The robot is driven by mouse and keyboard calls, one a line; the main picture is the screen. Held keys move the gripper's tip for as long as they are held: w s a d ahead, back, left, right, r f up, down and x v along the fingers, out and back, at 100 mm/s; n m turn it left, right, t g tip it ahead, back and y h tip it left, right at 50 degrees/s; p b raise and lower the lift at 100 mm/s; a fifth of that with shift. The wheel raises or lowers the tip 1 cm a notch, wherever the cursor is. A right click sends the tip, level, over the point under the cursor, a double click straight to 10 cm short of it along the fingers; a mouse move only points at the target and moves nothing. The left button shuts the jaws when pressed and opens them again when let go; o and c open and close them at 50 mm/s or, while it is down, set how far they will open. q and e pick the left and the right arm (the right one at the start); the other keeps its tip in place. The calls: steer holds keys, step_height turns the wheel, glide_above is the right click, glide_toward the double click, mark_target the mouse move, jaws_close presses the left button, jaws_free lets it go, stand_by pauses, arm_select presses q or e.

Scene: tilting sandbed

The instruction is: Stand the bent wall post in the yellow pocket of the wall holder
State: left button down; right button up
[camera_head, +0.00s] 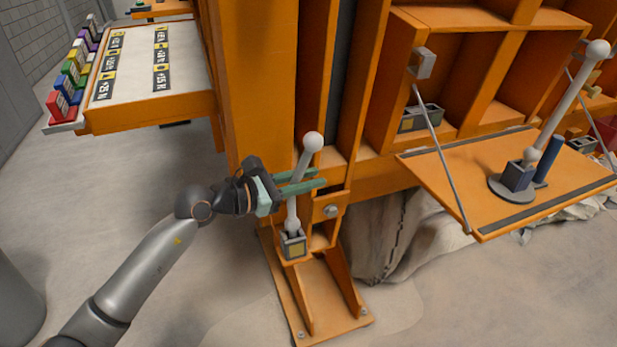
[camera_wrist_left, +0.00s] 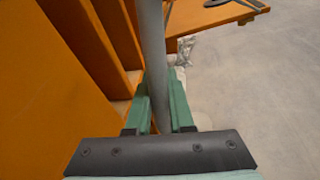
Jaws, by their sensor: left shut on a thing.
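The bent wall post (camera_head: 304,163) is pale grey with a white ball on top, and it leans right above a bend. My left gripper (camera_head: 300,182) is shut around it at mid-height, green fingers on both sides. In the left wrist view the post (camera_wrist_left: 153,50) runs between the fingers (camera_wrist_left: 160,110). The post's lower end is at the mouth of the grey wall holder (camera_head: 284,247), whose front shows a yellow patch (camera_head: 294,250). How deep the end sits is hidden. My right gripper is not in view.
A fold-down orange shelf (camera_head: 435,178) at the right carries another ball-topped post (camera_head: 575,90) and a dark blue peg (camera_head: 549,158). A side table (camera_head: 195,72) with coloured blocks stands upper left. An orange foot bracket (camera_head: 320,315) lies below the holder.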

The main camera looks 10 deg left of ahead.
arm_select(q)
steer(key=shift+f+b, duration=0.3)
steer(key=shift+f, duration=0.25)
steer(key=shift+c, duration=1.2)
jaws_free()
